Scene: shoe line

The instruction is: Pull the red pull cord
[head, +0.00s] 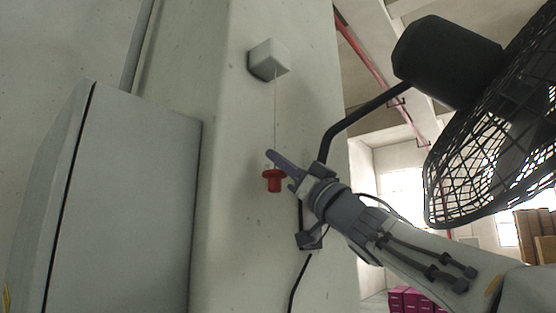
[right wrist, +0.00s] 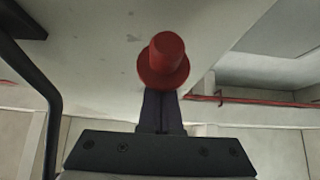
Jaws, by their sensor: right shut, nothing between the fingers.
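The red pull cord handle (head: 274,181) hangs on a thin pale cord (head: 275,110) below a white box (head: 268,59) on the pillar. My right gripper (head: 272,155) is at the cord, its fingertips just above the red handle in the head view. In the right wrist view the red handle (right wrist: 164,62) shows at the tips of the closed fingers (right wrist: 160,105). The fingers are shut together with nothing between them. I cannot tell whether they touch the handle or the cord. My left gripper is not in view.
A large black fan (head: 490,120) on a bent black arm (head: 355,122) is mounted to the right, above my right arm. A grey cabinet (head: 130,200) stands at the left. Magenta boxes (head: 410,299) show far off at the lower right.

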